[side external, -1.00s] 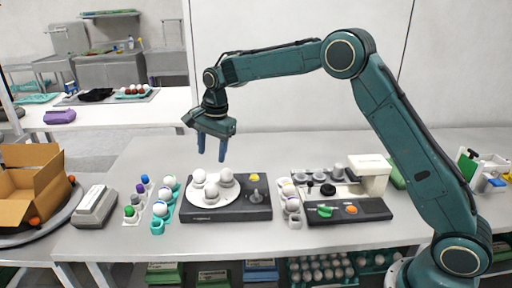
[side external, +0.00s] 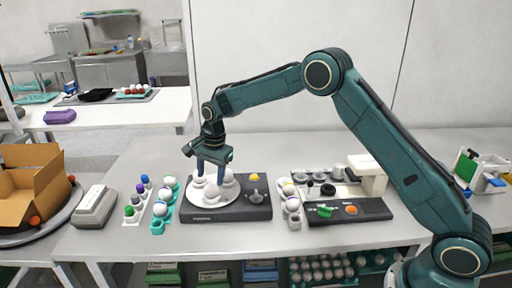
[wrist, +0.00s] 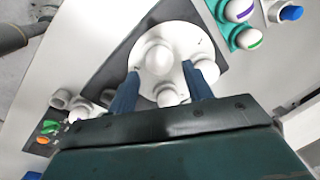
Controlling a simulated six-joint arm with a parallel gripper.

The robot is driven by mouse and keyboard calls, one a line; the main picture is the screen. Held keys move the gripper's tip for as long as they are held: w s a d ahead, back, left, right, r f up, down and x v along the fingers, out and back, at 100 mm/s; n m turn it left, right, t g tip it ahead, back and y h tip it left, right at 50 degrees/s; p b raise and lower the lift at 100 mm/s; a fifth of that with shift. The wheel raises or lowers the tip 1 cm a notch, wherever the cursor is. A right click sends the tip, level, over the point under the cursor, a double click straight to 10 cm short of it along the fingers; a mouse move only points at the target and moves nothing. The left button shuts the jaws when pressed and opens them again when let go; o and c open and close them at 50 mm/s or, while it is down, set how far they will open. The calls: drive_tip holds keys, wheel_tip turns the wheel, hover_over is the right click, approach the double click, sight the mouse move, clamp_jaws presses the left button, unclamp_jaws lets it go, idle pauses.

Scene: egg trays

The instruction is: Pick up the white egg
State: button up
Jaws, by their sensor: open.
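Several white eggs sit on a white round plate (side external: 205,202) on a dark device. One white egg (side external: 211,191) is at the front of the plate, with another white egg (side external: 227,176) at its right; a further one at the left is partly hidden behind a finger. My gripper (side external: 211,178) is open, pointing down, low over the plate. In the wrist view, my gripper (wrist: 160,68) has one finger on each side of a large white egg (wrist: 160,56). A second egg (wrist: 168,98) lies between the fingers nearer the palm, and a third (wrist: 206,72) is beside the right finger. I cannot tell whether the fingers touch any egg.
A teal tray (side external: 158,228) with marked eggs and small coloured-cap items stand left of the device. A grey holder (side external: 294,223) with eggs and a dark machine (side external: 350,212) with green and orange knobs stand right. The table front is clear.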

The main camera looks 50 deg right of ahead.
sight(211, 184)
drive_tip(key=shift+w+f, duration=0.2)
drive_tip(key=shift+f, duration=1.1)
drive_tip(key=shift+w+f, duration=0.15)
drive_tip(key=shift+f, duration=1.15)
drive_tip(key=c, duration=0.4)
